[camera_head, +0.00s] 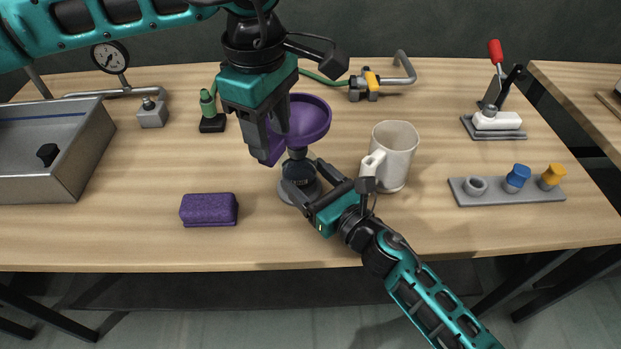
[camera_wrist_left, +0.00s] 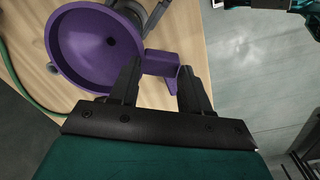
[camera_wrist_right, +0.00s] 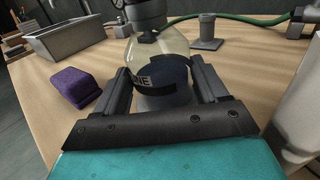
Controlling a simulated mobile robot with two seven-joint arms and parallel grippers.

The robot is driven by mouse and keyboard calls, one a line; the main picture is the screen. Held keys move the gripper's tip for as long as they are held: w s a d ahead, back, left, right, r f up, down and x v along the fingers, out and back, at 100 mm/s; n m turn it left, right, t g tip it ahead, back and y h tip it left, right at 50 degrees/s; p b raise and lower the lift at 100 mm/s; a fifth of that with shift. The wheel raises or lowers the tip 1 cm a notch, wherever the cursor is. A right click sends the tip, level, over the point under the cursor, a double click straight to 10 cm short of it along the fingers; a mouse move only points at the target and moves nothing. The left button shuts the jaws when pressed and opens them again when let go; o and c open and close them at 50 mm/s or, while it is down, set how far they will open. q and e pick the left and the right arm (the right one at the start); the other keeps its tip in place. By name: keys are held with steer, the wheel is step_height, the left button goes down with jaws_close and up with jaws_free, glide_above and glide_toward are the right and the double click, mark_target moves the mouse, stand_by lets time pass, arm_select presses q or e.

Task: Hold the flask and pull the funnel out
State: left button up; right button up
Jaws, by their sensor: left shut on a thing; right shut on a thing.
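The purple funnel (camera_head: 309,117) is above the flask, bowl facing up. My left gripper (camera_wrist_left: 159,70) is shut on the purple block at the funnel's side, with one finger on each side of it. The round glass flask (camera_wrist_right: 163,50) has a dark lower part, a label and a grey neck. It sits on a grey round base (camera_head: 287,191). My right gripper (camera_wrist_right: 160,76) is shut around the flask's body from the front. The funnel's stem is hidden, so I cannot tell whether it is inside the neck.
A white mug (camera_head: 396,150) stands close to the right of the flask and my right gripper. A purple block (camera_head: 209,210) lies at the front left. A metal tray (camera_head: 70,160) is far left. A grey peg rack (camera_head: 508,195) is at right.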

arm_select(q)
steer(key=shift+s+a+f+g, duration=0.1)
steer(key=shift+s+f+g, duration=0.2)
steer(key=shift+s+f, duration=0.3)
steer(key=shift+w, duration=0.15)
jaws_close()
steer(key=shift+a+r, duration=0.1)
steer(key=shift+a, duration=0.05)
steer(key=shift+w+a+r, duration=0.15)
steer(key=shift+r, duration=0.1)
steer(key=shift+w+r, duration=0.1)
steer(key=shift+w, duration=0.05)
steer(key=shift+o, duration=1.5)
jaws_free()
steer(key=shift+w, duration=0.1)
step_height(320, 180, up, 12)
steer(key=shift+r, duration=0.2)
steer(key=shift+o, duration=0.3)
